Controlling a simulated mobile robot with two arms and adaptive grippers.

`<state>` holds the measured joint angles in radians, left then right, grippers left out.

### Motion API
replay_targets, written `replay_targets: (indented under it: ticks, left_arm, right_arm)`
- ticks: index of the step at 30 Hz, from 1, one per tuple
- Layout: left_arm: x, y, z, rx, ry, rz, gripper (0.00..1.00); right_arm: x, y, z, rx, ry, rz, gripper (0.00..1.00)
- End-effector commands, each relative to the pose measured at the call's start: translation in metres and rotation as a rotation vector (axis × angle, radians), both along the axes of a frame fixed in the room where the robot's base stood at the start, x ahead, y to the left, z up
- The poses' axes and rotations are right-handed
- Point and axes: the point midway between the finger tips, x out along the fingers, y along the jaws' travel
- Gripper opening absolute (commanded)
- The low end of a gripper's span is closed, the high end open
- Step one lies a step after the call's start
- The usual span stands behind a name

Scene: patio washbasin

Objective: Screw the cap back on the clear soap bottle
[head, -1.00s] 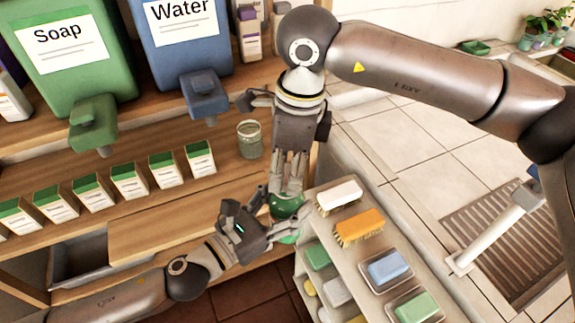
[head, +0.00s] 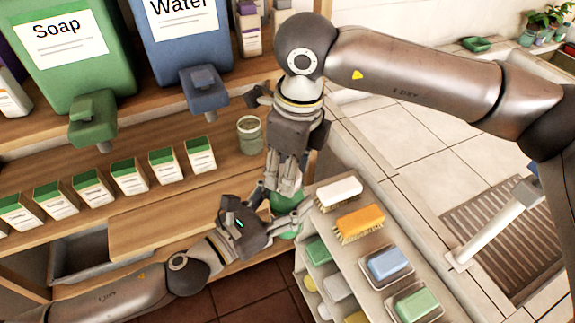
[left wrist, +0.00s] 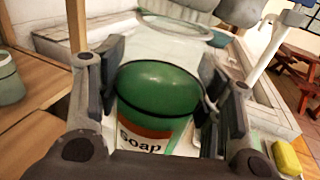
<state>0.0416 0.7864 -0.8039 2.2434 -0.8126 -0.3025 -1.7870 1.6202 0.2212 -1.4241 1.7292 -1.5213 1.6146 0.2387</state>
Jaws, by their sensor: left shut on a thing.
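The clear soap bottle (left wrist: 157,133) stands between the fingers of my left gripper (left wrist: 165,105); green soap and a "Soap" label show. In the head view the bottle (head: 286,232) is mostly hidden by my left gripper (head: 276,222), shut around it from the left. My right gripper (head: 280,193) reaches down from above, with the green cap (head: 286,201) at its fingertips, over the bottle. Whether cap and rim touch is hidden.
A small shelf unit with a white brush (head: 339,191), an orange brush (head: 358,222) and soap bars stands just right of the grippers. A glass jar (head: 249,135) is on the wooden shelf behind. Large soap (head: 75,50) and water (head: 187,50) dispensers stand at the left.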

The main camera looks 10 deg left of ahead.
Motion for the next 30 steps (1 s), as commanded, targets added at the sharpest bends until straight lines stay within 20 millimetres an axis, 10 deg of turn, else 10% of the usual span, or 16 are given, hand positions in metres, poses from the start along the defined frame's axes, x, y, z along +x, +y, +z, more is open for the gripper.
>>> replay_targets:
  ticks: [30]
  left_arm:
    - [-0.0006,-0.0008,0.0011,-0.001,-0.002,-0.003,0.0]
  right_arm:
    - [0.0001,0.0045,0.0,0.0,-0.007,-1.785,0.35]
